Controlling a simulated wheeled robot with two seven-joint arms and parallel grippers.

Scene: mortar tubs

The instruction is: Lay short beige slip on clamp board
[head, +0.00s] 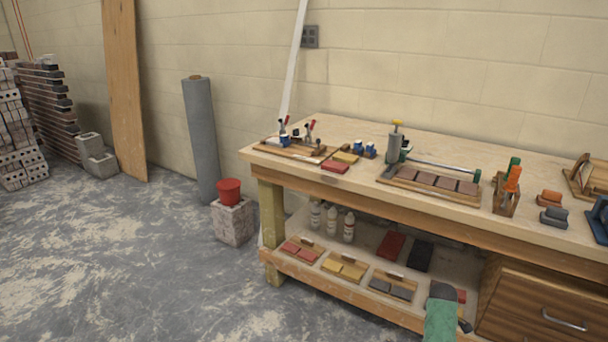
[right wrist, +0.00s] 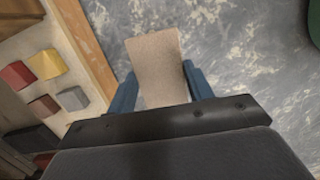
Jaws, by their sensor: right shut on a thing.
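A beige slip (right wrist: 157,65) is held between the blue fingers of my right gripper (right wrist: 160,88) in the right wrist view. The gripper is shut on it, and the slip sticks out past the fingertips, over the grey floor. The clamp board (head: 300,150) lies at the left end of the bench top in the head view, with red-handled clamps standing on it. Small details on the board are too small to tell. Neither gripper shows in the head view, and my left gripper is in no view.
A tray of brown slips (head: 430,181) is further right. The lower shelf holds bottles and slip trays. A red bucket (head: 229,191) stands on a block.

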